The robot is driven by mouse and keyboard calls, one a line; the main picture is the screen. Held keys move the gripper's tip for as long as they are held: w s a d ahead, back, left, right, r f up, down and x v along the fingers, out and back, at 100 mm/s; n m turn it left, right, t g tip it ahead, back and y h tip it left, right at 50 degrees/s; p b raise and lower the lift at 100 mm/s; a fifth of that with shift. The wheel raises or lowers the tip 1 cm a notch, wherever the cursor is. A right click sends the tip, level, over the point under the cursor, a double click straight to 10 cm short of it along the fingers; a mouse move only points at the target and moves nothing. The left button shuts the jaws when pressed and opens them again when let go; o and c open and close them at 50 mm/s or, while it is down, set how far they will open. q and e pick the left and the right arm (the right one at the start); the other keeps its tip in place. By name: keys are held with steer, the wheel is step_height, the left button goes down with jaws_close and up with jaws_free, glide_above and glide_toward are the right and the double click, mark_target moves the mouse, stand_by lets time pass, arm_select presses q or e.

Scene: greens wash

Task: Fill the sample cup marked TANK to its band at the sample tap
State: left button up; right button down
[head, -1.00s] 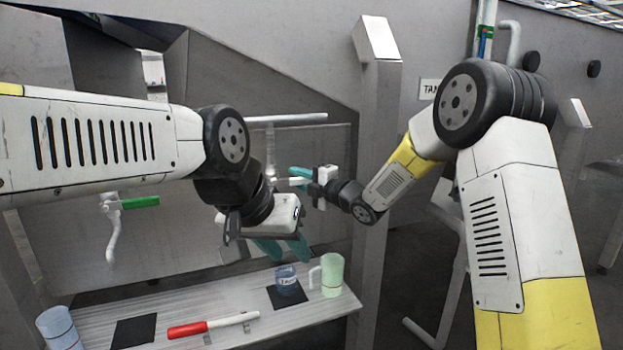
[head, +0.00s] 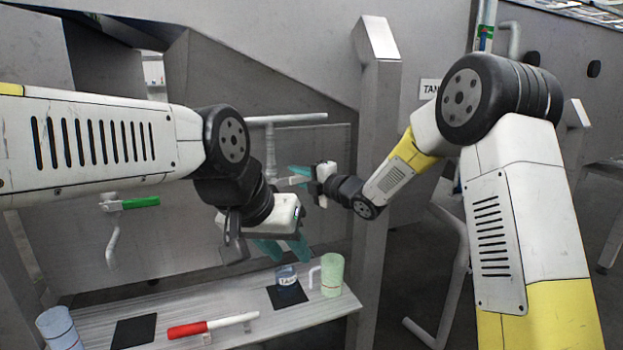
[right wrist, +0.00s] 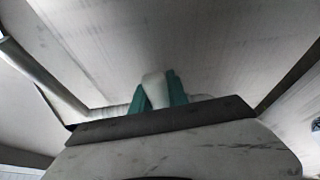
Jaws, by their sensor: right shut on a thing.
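The cup marked TANK (head: 287,284), small and bluish, stands upright on a dark mat (head: 273,297) on the shelf. Its band and its fill level are too small to tell. My left gripper (head: 283,248) hangs above the cup, its teal fingers apart and empty. My right gripper (head: 302,177) is shut on a pale tap handle (head: 293,182), beside the grey tap pipe (head: 270,165) on the wall. In the right wrist view the teal fingers grip the pale handle (right wrist: 154,88). My left gripper hides the tap's outlet.
A green mug (head: 332,276) stands close right of the cup. A red-handled tool (head: 188,330), an empty dark mat (head: 134,331) and a clear bluish cup (head: 58,328) are farther left. A green-handled valve (head: 140,202) sits on the wall. A metal post (head: 376,200) stands at right.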

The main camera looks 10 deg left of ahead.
steer(key=r+n, duration=0.1)
steer(key=n+h, duration=0.1)
steer(key=r+n, duration=0.1)
steer(key=shift+s+a+r+n+h, duration=0.2)
steer(key=shift+a+r+n+h, duration=0.1)
steer(key=shift+n+h, duration=0.1)
steer(key=c, duration=1.3)
jaws_free()
steer(key=shift+d, duration=0.1)
steer(key=v, duration=0.7)
steer(key=shift+s+d+r, duration=0.1)
steer(key=shift+s+d, duration=0.1)
steer(key=shift+d, duration=0.05)
